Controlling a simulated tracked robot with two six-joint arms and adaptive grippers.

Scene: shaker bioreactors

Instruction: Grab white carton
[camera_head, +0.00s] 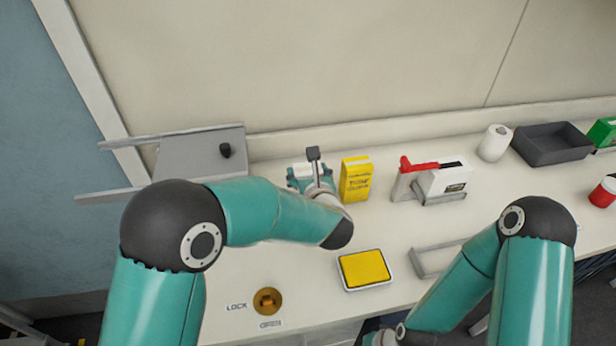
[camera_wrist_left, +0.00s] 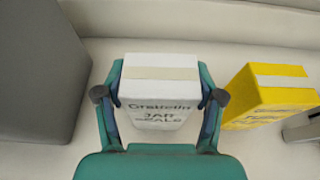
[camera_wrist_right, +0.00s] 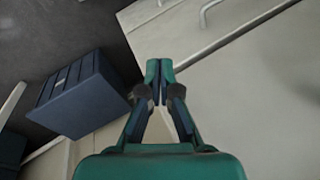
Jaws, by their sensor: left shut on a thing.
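The white carton (camera_wrist_left: 160,88) stands between the two fingers of my left gripper (camera_wrist_left: 160,100) in the left wrist view, with dark printing on its front. The fingers press on its left and right sides, so the gripper is shut on it. In the head view the left gripper (camera_head: 312,172) is at the back of the bench, and the carton (camera_head: 300,169) is mostly hidden behind my wrist. My right gripper (camera_wrist_right: 158,90) has its fingertips together and holds nothing that I can see. It hangs low by the front of the bench.
A yellow carton (camera_head: 356,179) stands just right of the white one. A grey bracketed panel (camera_head: 200,156) is to the left. A red and white device (camera_head: 432,180), a paper roll (camera_head: 495,142) and a dark tray (camera_head: 552,144) stand farther right. A yellow pad (camera_head: 364,269) lies in front.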

